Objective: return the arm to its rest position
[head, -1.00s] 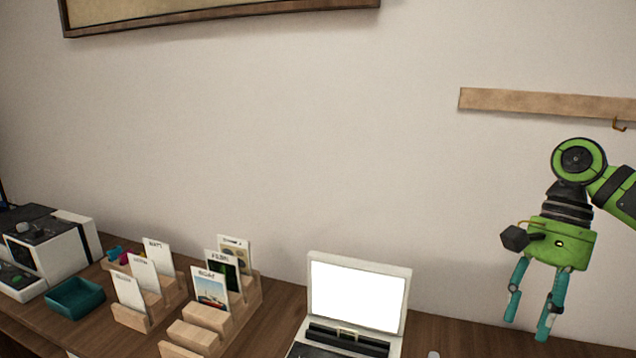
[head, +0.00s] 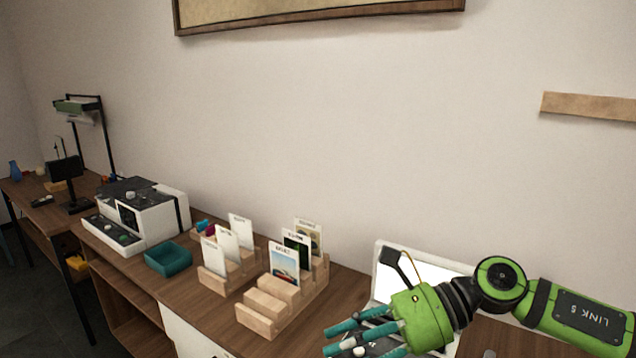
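My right arm comes in from the right edge, green and black. Its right gripper (head: 330,342) has teal fingers that point left, in front of the laptop-like device with a white screen (head: 384,262). The fingers look apart, and I see nothing held between them. The gripper body and arm hide much of that device. My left gripper is not in view.
Wooden card holders (head: 258,321) with several upright cards stand on the brown desk (head: 190,292). A teal tray (head: 168,258) and a white machine (head: 160,215) are further left. A second table with a dark stand (head: 68,180) is at far left. A wooden rail (head: 590,106) is on the wall.

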